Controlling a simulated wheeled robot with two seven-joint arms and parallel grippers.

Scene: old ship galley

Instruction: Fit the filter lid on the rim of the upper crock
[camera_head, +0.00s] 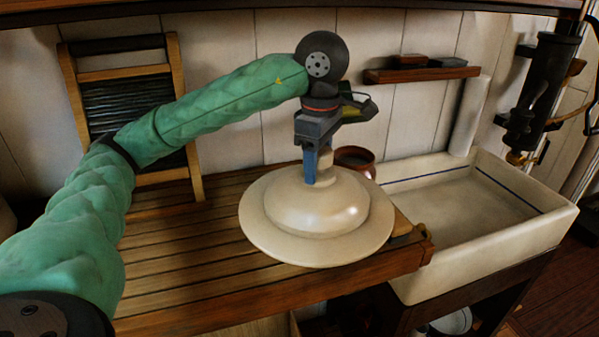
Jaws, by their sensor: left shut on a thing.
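The filter lid (317,205) is a wide cream disc with a raised dome and a knob (325,168) on top. It appears over the slatted wooden drainboard (185,255), right of the middle. My left gripper (318,172) points down from above and is shut on the knob, its blue finger against the knob's side. The lid looks about level. No crock shows; anything under the lid is hidden by it, and I cannot tell whether the lid is held up or rests on something. My right gripper is not in view.
A reddish-brown pot (355,157) stands behind the lid. A deep cream sink (515,240) is to the right, with a dark pump (540,95) above. A washboard (128,80) leans on the back wall. A small shelf (421,75) holds dark blocks. The drainboard's left part is clear.

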